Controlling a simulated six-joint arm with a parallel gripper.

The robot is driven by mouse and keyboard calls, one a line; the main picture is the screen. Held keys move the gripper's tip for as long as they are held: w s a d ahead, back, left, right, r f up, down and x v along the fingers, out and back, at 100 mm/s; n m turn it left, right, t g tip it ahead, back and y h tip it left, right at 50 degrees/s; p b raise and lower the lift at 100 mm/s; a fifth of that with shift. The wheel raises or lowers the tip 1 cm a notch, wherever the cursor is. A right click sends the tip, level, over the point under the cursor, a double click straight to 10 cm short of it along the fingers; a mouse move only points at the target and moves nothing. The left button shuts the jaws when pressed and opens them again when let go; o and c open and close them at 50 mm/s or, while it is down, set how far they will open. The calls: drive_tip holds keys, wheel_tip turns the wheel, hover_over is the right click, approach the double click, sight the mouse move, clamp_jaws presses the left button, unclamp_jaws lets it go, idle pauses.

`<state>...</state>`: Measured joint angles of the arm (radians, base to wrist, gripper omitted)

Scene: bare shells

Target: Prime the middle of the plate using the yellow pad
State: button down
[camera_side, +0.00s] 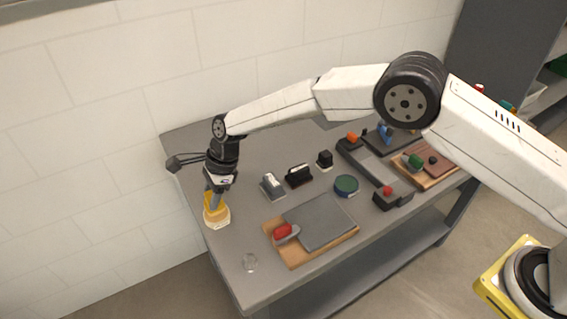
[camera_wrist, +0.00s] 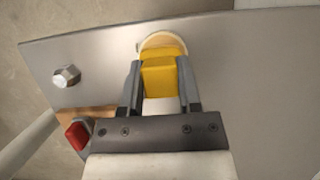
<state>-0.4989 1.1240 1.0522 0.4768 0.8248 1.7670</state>
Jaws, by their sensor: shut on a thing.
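The yellow pad (camera_side: 215,211) has a yellow upper part and a pale base. It is at the left end of the table in the side view, and I cannot tell whether its base touches the tabletop. My gripper (camera_side: 214,192) points down and is shut on it. In the wrist view the pad (camera_wrist: 163,76) sits between both fingers of my gripper (camera_wrist: 160,84). The flat grey plate (camera_side: 322,222) lies on a wooden board (camera_side: 293,258), to the right of my gripper and apart from the pad. The plate's surface is not visible in the wrist view.
A red-handled clamp (camera_side: 285,232) sits at the plate's left edge. A small clear faceted object (camera_side: 250,262) stands near the front edge. More fixtures crowd the table's right side.

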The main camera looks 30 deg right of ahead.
sight(209, 195)
drive_tip(key=shift+r, duration=2.65)
drive_tip(key=shift+d, duration=0.15)
drive_tip(key=shift+d+n, duration=0.3)
drive_tip(key=shift+d, duration=0.35)
drive_tip(key=s+d+r+n+g+h, duration=0.15)
drive_tip(key=s+d+n, duration=0.35)
drive_tip(key=d, duration=0.6)
drive_tip(key=s+d+n+g+h, duration=0.2)
drive_tip(key=s+d+n, duration=0.2)
drive_tip(key=d+n, duration=0.55)
drive_tip(key=s+d+n+g+h, duration=0.1)
drive_tip(key=s+d+n, duration=0.25)
drive_tip(key=d, duration=0.95)
drive_tip(key=s+a, duration=0.1)
drive_tip(key=a, duration=0.9)
drive_tip(key=shift+s+r+m, duration=0.15)
drive_tip(key=shift+s+m, duration=0.15)
